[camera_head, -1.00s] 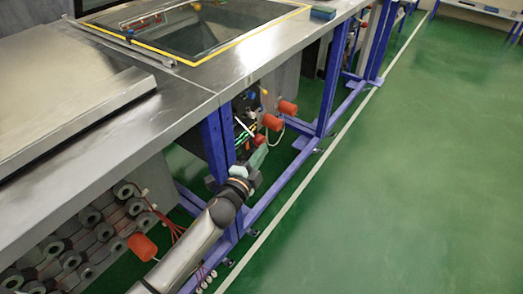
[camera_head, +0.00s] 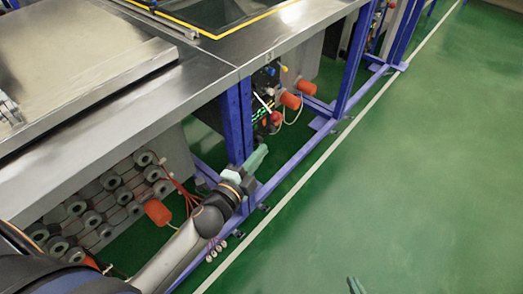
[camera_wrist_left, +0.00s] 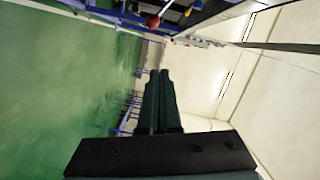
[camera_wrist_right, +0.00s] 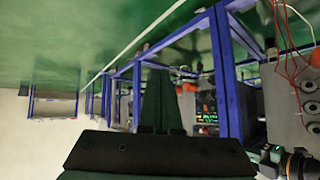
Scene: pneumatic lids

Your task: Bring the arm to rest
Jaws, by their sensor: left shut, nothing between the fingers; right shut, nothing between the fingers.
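My left gripper (camera_head: 258,158) is shut and empty, held out over the floor just beside the bench's blue legs. Its two dark green fingers also show together in the left wrist view (camera_wrist_left: 158,75). Only the fingertips of my right gripper (camera_head: 355,286) show at the bottom edge of the head view, above the green floor. In the right wrist view its fingers (camera_wrist_right: 155,75) are shut with nothing between them. I cannot tell whether the left gripper touches the frame.
A steel bench (camera_head: 205,80) with a raised grey lid or plate (camera_head: 80,85) runs along the left. Its blue leg (camera_head: 236,125) stands close to the left gripper. Orange cylinders (camera_head: 291,100) hang below it. The green floor (camera_head: 420,180) on the right is clear.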

